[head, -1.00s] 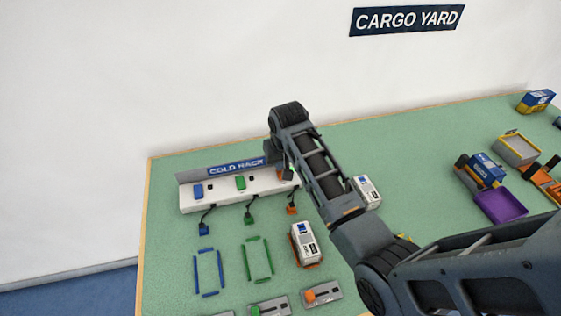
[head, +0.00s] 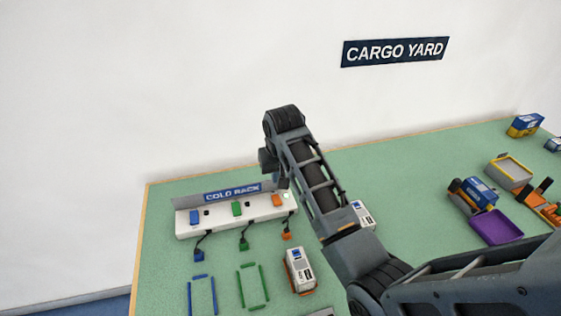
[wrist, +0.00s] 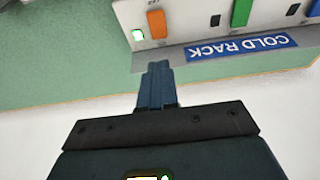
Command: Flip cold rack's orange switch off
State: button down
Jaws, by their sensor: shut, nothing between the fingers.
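The cold rack (head: 218,222) is a white strip with a blue "COLD RACK" sign, standing at the left back of the green table. The switch (wrist: 157,24) and the lamp (wrist: 137,35) also show at the top of the wrist view. My gripper (wrist: 157,68) is shut and empty, its fingertips apart from the switch, just past the sign edge of the rack. In the head view my gripper (head: 283,182) is partly hidden at the rack's back right.
A blue switch (head: 194,217) and a green switch (head: 237,208) share the rack. Cabled plugs hang in front, near a white-and-orange container (head: 299,270). Another white container (head: 362,214) stands right of my arm. A purple tray (head: 497,227) lies farther right.

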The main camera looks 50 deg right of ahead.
notch_tip(320, 180, up, 8)
jog(key=shift+s+a+f+b, duration=0.2)
jog(key=shift+s+a+b, duration=0.1)
jog(key=shift+s, duration=0.1)
dwell(0.4)
